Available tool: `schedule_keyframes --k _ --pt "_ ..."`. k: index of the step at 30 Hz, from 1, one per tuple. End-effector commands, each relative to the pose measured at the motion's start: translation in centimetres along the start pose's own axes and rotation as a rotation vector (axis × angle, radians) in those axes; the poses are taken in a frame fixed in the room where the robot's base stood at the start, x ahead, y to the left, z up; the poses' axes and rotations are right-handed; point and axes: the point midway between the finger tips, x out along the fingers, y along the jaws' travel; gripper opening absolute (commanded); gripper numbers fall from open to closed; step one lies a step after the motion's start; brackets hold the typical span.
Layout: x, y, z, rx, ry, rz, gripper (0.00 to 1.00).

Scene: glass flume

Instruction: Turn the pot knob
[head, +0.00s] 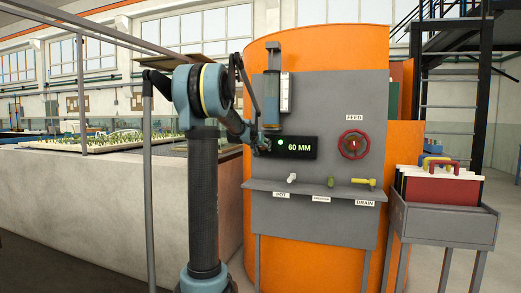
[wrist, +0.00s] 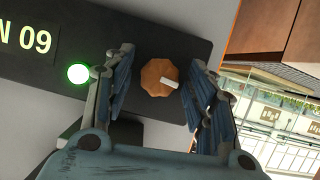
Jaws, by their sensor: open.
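In the wrist view a brown, many-sided knob (wrist: 153,76) with a pale pointer sits on the dark display panel (wrist: 40,20). My gripper (wrist: 153,85) is open, with one finger on each side of the knob. Gaps show between the fingers and the knob, and nothing is held. In the head view my gripper (head: 262,145) is at the left end of the display panel (head: 300,148), which reads 60 MM. The knob cannot be made out there behind my gripper.
A lit green lamp (wrist: 78,74) is close to the left finger. The grey board (head: 330,95) also carries a red FEED wheel (head: 353,144). Below is a ledge (head: 305,190) with a white lever (head: 292,178), a green knob (head: 331,181) and a yellow DRAIN lever (head: 363,183).

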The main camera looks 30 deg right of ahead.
Motion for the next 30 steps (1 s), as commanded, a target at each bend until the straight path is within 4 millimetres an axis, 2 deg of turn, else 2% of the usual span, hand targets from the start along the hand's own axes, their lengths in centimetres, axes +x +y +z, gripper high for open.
schedule_keyframes --k 2,3,8,9,30 --pt "-0.01 0.01 0.00 0.000 0.000 0.000 0.51" --pt "-0.01 0.01 0.00 0.000 0.000 0.000 0.46" --pt "-0.02 0.00 0.00 0.000 0.000 0.000 0.10" --pt "-0.02 0.00 -0.01 0.000 0.000 0.000 0.07" --pt "-0.01 -0.27 -0.05 -0.165 0.002 0.066 0.07"
